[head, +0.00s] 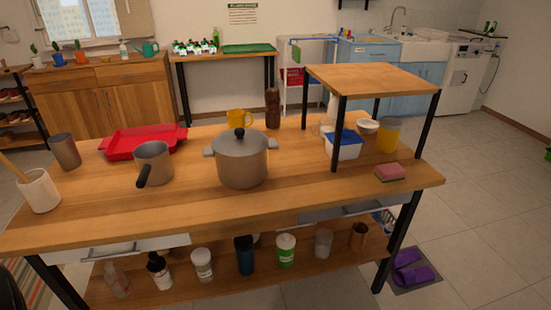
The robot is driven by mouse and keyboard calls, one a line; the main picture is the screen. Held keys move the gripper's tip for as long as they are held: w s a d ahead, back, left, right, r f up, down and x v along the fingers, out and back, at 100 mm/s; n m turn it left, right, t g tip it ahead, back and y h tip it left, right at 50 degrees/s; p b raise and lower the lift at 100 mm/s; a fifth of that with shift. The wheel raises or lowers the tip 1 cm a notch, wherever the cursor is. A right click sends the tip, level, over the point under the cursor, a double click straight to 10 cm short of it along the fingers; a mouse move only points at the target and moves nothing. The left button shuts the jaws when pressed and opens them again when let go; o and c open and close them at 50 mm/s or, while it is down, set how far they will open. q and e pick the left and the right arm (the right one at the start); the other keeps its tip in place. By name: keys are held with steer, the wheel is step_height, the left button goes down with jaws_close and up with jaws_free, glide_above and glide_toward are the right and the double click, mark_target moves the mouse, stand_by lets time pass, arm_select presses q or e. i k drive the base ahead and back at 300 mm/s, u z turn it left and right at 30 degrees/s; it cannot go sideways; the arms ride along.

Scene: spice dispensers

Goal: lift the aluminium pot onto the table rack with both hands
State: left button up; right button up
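The aluminium pot (242,162) stands upright on the wooden table (300,205), near its middle. It has a lid with a dark knob and a handle on each side. The table rack (370,79) is a small wooden shelf on black legs at the right end of the table. Its top is bare and stands higher than the pot. Neither of my grippers shows in the head view.
A saucepan (154,165) with a dark handle stands left of the pot, near a red tray (142,141). A yellow mug (240,118) and a brown mill (272,108) stand behind the pot. A sponge (389,172) lies at the right. The table front before the pot is clear.

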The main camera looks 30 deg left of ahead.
mark_target(373, 78)
steer(key=z, duration=0.05)
steer(key=i, duration=0.55)
steer(key=u, duration=0.9)
